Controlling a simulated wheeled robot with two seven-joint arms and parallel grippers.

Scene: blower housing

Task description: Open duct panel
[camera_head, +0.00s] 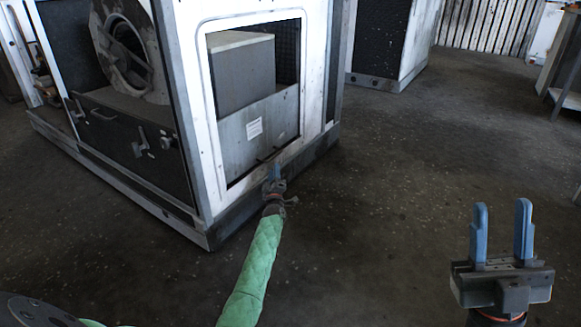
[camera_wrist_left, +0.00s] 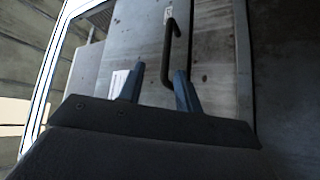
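The duct panel (camera_head: 230,150) is a grey metal sheet with a white label in the lower part of the white-framed opening of the blower housing. It shows close up in the left wrist view (camera_wrist_left: 215,60). A dark bar handle (camera_wrist_left: 168,55) stands on the panel. My left gripper (camera_head: 275,168) is at the lower edge of the opening. In the left wrist view its blue fingers (camera_wrist_left: 157,80) are apart, and the handle's near end appears between them, close to the right finger; contact cannot be told. My right gripper (camera_head: 502,213) is open and empty, over bare floor.
The blower housing's white frame (camera_head: 190,100) surrounds the opening, with a grey box (camera_head: 240,70) behind the panel. A dark side panel with latches (camera_head: 130,145) is to the left. Another cabinet (camera_head: 385,45) stands behind. The floor (camera_head: 400,170) to the right is clear.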

